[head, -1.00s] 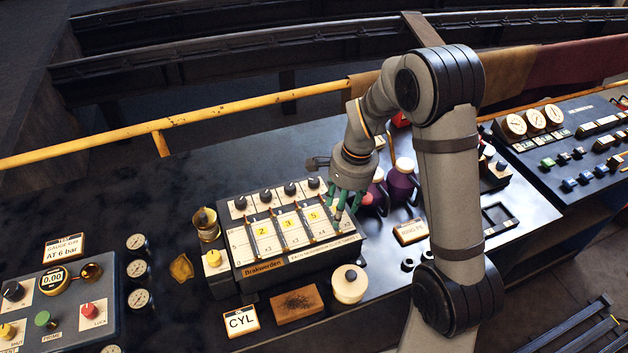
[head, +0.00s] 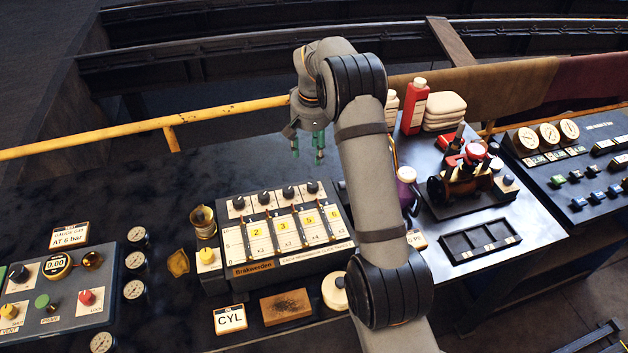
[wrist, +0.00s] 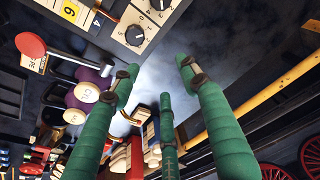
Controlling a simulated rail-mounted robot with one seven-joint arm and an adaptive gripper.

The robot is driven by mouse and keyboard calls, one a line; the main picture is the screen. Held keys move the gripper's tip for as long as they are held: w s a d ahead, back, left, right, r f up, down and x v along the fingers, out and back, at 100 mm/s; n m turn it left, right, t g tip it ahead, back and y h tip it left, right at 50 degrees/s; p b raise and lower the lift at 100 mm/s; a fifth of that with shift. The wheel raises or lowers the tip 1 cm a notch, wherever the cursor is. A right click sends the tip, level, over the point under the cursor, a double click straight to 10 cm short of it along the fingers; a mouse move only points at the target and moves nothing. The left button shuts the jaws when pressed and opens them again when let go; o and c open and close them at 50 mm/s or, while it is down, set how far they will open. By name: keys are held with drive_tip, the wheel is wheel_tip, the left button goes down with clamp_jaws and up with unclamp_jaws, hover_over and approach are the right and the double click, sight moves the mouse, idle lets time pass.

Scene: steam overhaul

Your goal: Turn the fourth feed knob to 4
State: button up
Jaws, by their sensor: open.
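The feed box (head: 262,272) is a dark panel labelled Brakwerden, with a row of black knobs along its top edge. The fourth feed knob (head: 312,187) is the rightmost one. The yellow number in the column below it reads 6. In the wrist view a black knob on a white dial plate, apparently the fourth (wrist: 135,34), shows near the panel's corner; its pointer is too small to read. My gripper (head: 307,148), with green fingers, is open and empty, above and behind the knob row. Its spread fingers also show in the wrist view (wrist: 157,70), apart from the knob.
A brass cup (head: 203,222) and a yellow knob (head: 207,256) stand left of the box. A brush block (head: 285,306) and a CYL card (head: 230,319) lie in front. Purple-bodied vessels (head: 406,188) stand to the right, partly behind my arm. A yellow rail (head: 225,111) runs behind.

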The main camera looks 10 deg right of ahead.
drive_tip(key=n, duration=0.3)
drive_tip(key=n+g, duration=0.2)
drive_tip(key=n, duration=1.4)
hover_over(312, 184)
wheel_tip(312, 184, down, 9)
drive_tip(key=shift+s+r+p, duration=0.1)
drive_tip(key=shift+r+p, duration=0.05)
drive_tip(key=shift+p, duration=0.7)
drive_tip(key=shift+c, duration=1.2)
clamp_jaws()
